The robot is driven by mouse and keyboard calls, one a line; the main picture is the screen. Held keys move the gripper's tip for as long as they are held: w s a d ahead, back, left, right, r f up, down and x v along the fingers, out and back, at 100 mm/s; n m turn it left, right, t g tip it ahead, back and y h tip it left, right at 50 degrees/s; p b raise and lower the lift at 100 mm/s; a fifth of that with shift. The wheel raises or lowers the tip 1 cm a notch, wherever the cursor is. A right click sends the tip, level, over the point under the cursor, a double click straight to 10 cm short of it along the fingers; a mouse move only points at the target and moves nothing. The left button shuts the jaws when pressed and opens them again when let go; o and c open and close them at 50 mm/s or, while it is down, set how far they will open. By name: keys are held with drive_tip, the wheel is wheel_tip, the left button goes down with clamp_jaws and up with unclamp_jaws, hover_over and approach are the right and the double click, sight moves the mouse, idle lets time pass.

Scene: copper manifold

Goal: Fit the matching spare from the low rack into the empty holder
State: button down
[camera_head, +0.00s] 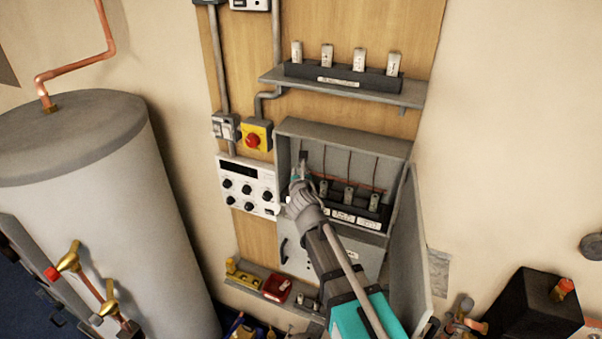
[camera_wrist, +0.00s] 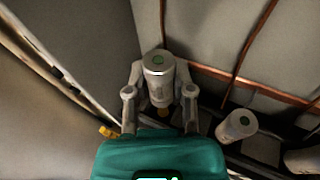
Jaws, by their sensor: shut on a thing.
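My gripper (camera_wrist: 158,97) is shut on a pale grey cartridge (camera_wrist: 158,66) with a green dot on its top; a finger lies on each side of it. In the head view, my gripper (camera_head: 300,184) is at the left end of the row inside the open grey box (camera_head: 290,127). Several similar cartridges (camera_head: 348,194) stand to its right in a black base; one neighbour (camera_wrist: 238,124) shows in the wrist view. The holder under the held cartridge is hidden, so I cannot tell whether the cartridge is seated or above it.
The open box door (camera_head: 411,255) stands at the right. A high shelf (camera_head: 345,92) carries a black rack (camera_head: 340,78) with several cartridges. A low shelf (camera_head: 245,284) holds a yellow item, a red tray (camera_head: 275,288) and small grey pieces. Copper wires (camera_wrist: 230,77) run behind the row.

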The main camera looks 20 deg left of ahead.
drive_tip(key=shift+f+b, duration=0.4)
drive_tip(key=shift+f, duration=0.2)
drive_tip(key=shift+f+b, duration=1.2)
idle(1.4)
drive_tip(key=shift+c, duration=2)
unclamp_jaws()
drive_tip(key=shift+r, duration=0.2)
